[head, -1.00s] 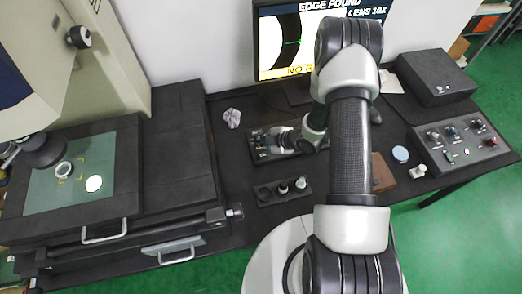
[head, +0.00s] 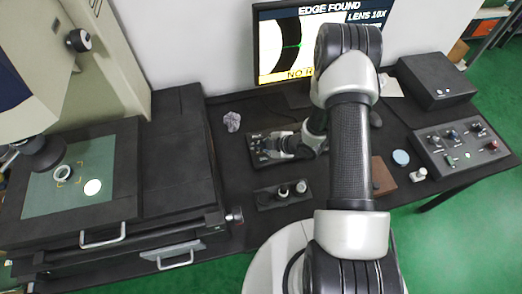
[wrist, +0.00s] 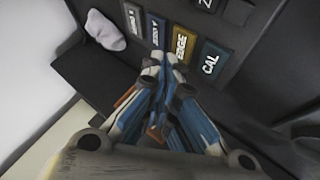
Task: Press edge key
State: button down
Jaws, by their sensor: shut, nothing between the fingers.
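My gripper (wrist: 167,63) is shut and empty. In the wrist view its fingertips are at the near ends of the EDGE key and the key left of it, which they partly hide. Whether they touch a key cannot be told. In the head view my gripper (head: 274,148) reaches over the keypad from the right. The monitor (head: 275,50) reads "EDGE FOUND" and "LENS 10X".
A crumpled grey cloth (head: 232,121) lies left of the keypad. A dark holder (head: 268,201) with small cylinders stands in front of it. A control box (head: 455,160) with knobs is at right. The measuring stage (head: 110,165) with a ring (head: 62,172) is at left.

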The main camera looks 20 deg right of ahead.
aim_at(260, 153)
dwell(0.5)
jog(key=shift+f+b, duration=0.45)
jog(key=shift+f+b, duration=0.3)
jog(key=shift+b, duration=0.05)
dwell(0.4)
jog(key=shift+r+p, duration=0.5)
jog(key=shift+r, duration=0.25)
jog(key=shift+r+p, duration=1.75)
jog(key=shift+r, duration=0.75)
